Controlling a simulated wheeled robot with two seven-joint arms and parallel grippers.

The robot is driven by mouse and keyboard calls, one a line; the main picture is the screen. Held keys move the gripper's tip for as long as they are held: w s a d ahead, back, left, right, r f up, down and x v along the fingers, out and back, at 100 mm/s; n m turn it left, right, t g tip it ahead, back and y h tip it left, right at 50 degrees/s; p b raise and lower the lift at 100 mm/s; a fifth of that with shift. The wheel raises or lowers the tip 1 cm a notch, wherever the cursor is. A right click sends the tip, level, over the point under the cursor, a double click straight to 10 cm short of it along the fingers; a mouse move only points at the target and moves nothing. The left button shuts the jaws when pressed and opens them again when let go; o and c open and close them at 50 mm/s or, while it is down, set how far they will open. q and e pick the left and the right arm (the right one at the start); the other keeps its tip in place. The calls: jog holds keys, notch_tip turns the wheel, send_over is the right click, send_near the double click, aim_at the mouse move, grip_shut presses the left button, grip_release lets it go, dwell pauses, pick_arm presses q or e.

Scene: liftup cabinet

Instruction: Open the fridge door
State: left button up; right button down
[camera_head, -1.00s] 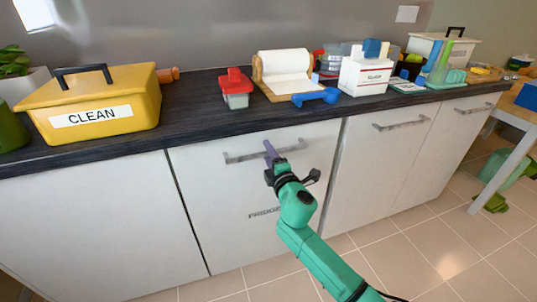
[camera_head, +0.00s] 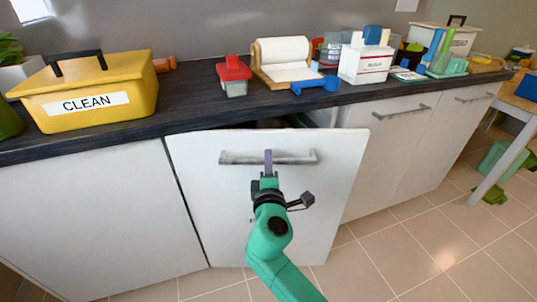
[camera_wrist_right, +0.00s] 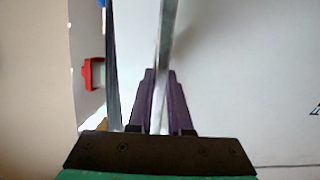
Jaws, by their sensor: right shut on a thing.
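The fridge door (camera_head: 205,195) is a white front panel under the dark counter. Its top edge stands out from the cabinet, leaving a dark gap behind it, so the door is partly open and tilted outward at the top. A grey bar handle (camera_head: 295,158) runs across its upper part. My right gripper (camera_head: 268,158) is shut on the middle of this handle. In the right wrist view the purple fingers (camera_wrist_right: 160,100) sit on either side of the handle bar (camera_wrist_right: 165,55). The door's lettering is mostly hidden behind my arm. My left gripper is not in view.
The counter (camera_head: 190,92) holds a yellow box marked CLEAN (camera_head: 90,95), a red-topped container (camera_head: 233,75), a paper roll (camera_head: 290,60) and a white box (camera_head: 365,62). Other cabinet doors flank the fridge. The tiled floor (camera_head: 400,250) is clear at the right front.

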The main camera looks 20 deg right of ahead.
jog(key=c, duration=0.8)
grip_release()
jog(key=shift+w, duration=0.15)
jog(key=shift+c, duration=0.2)
jog(key=shift+s+a+f, duration=0.1)
jog(key=shift+s, duration=0.35)
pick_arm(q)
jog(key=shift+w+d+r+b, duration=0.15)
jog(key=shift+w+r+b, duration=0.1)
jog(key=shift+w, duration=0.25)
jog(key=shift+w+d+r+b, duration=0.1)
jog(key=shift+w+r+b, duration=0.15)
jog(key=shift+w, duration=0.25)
pick_arm(e)
jog(key=v, duration=1.3)
jog(key=shift+s, duration=0.35)
